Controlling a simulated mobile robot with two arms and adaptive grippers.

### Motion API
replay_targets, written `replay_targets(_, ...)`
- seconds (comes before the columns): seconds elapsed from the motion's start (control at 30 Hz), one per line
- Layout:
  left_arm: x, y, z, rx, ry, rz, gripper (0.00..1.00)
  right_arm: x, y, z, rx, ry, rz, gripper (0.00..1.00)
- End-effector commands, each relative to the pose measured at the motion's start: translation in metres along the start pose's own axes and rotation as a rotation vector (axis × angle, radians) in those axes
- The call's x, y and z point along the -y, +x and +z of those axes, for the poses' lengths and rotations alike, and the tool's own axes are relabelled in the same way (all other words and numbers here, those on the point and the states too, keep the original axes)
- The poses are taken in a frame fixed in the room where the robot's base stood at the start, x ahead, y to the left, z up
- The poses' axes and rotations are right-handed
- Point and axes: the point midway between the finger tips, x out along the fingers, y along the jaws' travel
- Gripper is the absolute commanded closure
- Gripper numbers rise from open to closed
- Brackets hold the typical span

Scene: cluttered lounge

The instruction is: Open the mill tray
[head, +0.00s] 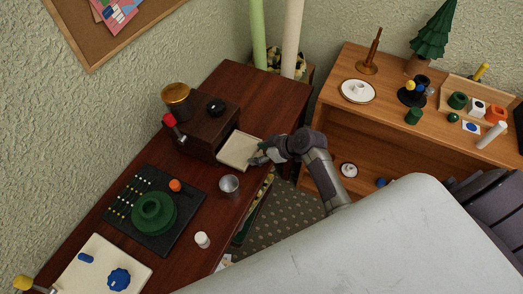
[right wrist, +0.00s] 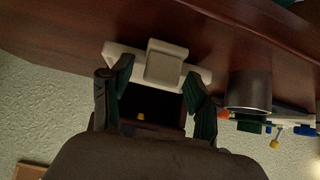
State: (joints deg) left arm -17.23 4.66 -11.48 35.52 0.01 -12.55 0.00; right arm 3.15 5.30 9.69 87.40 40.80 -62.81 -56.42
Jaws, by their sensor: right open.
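The mill (head: 208,128) is a dark brown wooden box on the dark wooden desk. It has a gold bowl (head: 178,95) and a red-knobbed crank (head: 169,120). Its cream tray (head: 236,151) sticks out from the side facing my right arm, its pale inside showing in the head view. My right gripper (head: 258,159) is open at the tray's outer end. In the right wrist view the cream tray front with its block-like handle (right wrist: 165,62) shows between the open fingers (right wrist: 160,75). I cannot tell whether they touch it. My left gripper is not in view.
A metal cup (head: 229,184) stands on the desk close to the tray; it also shows in the right wrist view (right wrist: 248,90). A white jar (head: 202,240), a black board (head: 120,212) with a green ring-shaped piece, and a cream panel (head: 75,270) lie nearer. A shelf (head: 340,110) stands right.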

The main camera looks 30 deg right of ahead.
Motion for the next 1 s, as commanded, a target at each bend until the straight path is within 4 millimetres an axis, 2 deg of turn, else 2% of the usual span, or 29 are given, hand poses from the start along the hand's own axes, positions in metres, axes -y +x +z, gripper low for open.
replay_targets(0.17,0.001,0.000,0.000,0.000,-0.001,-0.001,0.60,-0.001,-0.016,0.001,0.001,-0.001,0.003,0.40)
replay_targets(0.4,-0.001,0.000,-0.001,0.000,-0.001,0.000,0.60,-0.001,-0.067,0.002,0.003,-0.005,0.004,0.40)
replay_targets(0.6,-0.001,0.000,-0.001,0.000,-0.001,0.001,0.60,-0.001,-0.102,0.002,0.003,-0.002,0.002,0.40)
replay_targets(0.8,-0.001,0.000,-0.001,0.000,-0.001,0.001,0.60,0.000,-0.118,0.001,0.002,-0.001,0.000,0.40)
replay_targets(1.0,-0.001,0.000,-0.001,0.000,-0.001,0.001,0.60,0.000,-0.120,0.001,0.001,0.000,0.000,0.40)
